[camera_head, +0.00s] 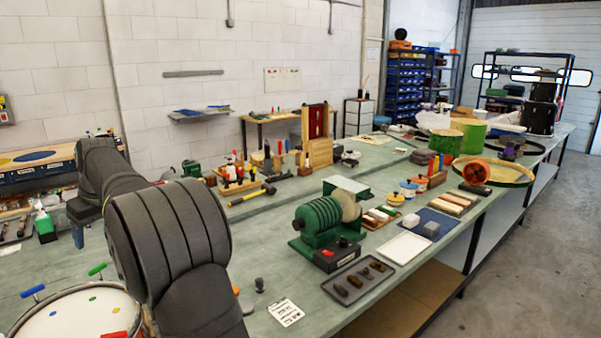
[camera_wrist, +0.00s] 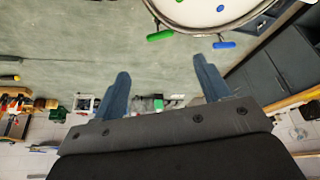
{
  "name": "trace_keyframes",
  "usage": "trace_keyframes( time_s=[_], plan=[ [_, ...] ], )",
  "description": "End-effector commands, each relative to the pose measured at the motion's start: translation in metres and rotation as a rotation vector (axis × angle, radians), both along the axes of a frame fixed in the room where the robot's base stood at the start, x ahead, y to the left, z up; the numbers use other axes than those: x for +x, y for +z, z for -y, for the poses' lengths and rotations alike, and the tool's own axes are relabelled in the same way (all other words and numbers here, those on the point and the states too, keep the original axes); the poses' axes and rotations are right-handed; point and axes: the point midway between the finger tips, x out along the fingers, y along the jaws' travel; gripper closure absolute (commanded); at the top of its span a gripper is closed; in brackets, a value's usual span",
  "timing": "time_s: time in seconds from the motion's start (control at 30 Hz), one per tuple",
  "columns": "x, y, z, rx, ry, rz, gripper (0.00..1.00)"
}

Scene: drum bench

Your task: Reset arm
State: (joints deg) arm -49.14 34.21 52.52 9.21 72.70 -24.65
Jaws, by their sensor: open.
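My gripper (camera_wrist: 160,66) shows in the wrist view with its two blue fingers spread wide apart. In the head view my dark grey arm rises at the left over the bench, and the gripper's fingertips cannot be made out clearly there. A drum (camera_head: 70,318) with a white head sits on the bench at the lower left, close to my arm. In the wrist view the drum (camera_wrist: 205,12) is at the top edge, beyond the fingertips and apart from them.
The drum has coloured keys at its rim, including a green one (camera_wrist: 160,35). A green grinder (camera_head: 318,228) stands mid-bench, with a dark tray (camera_head: 345,297) of small parts before it. A white card (camera_head: 286,311) lies near my arm. Tool racks (camera_head: 238,180) stand behind.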

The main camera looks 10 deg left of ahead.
Motion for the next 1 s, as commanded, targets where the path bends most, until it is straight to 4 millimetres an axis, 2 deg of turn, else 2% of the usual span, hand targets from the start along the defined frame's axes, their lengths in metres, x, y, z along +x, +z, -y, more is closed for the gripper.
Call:
trace_keyframes(
  time_s=[0.1, 0.63, 0.77, 0.8, 1.0],
  plan=[
    [0.002, -0.025, -0.009, -0.003, 0.001, -0.003, 0.31],
    [0.015, -0.120, -0.047, -0.001, 0.008, -0.001, 0.31],
    [0.016, -0.114, -0.045, 0.003, 0.097, 0.001, 0.31],
    [0.015, -0.103, -0.041, 0.004, 0.096, 0.003, 0.31],
    [0.011, -0.066, -0.026, 0.003, 0.094, 0.003, 0.31]
  ],
)
